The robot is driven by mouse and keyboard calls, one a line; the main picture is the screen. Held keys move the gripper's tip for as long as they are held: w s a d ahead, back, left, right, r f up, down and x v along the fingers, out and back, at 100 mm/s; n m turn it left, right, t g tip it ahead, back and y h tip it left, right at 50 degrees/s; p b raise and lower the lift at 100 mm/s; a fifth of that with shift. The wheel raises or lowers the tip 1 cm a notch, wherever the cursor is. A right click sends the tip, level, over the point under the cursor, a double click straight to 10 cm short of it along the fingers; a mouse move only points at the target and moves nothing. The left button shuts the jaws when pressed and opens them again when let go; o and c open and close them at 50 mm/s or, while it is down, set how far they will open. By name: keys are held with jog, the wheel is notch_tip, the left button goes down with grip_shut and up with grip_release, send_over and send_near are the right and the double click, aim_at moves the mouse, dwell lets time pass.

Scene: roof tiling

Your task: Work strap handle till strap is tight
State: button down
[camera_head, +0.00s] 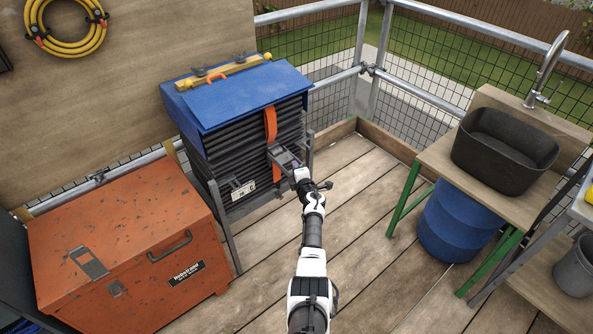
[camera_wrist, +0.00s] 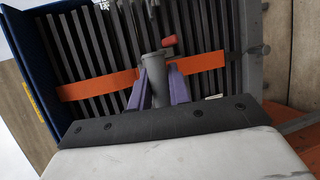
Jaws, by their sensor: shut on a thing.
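The orange strap (camera_head: 270,124) runs down the front of a stack of dark tiles (camera_head: 240,145) under a blue cover. In the wrist view the strap (camera_wrist: 98,86) crosses the picture and continues right of the handle. The grey strap handle (camera_wrist: 153,70) points toward the wrist camera, with a red piece beside it. My gripper (camera_wrist: 158,88) has its two purplish fingers on either side of the handle's end, shut on it. In the head view my gripper (camera_head: 293,168) is at the front of the stack, and it partly hides the handle and the strap's lower part.
An orange toolbox (camera_head: 125,245) stands left of the stack. A spirit level (camera_head: 222,72) lies on the blue cover (camera_head: 240,95). A bench with a black basin (camera_head: 503,148) and a blue barrel (camera_head: 460,222) are at the right. The plank floor between is open.

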jog(key=c, duration=1.6)
grip_release()
jog(key=shift+a, duration=0.1)
jog(key=shift+s+p, duration=0.25)
jog(key=shift+p, duration=0.05)
jog(key=p+v, duration=0.2)
jog(key=v, duration=1.1)
jog(key=shift+s, duration=0.15)
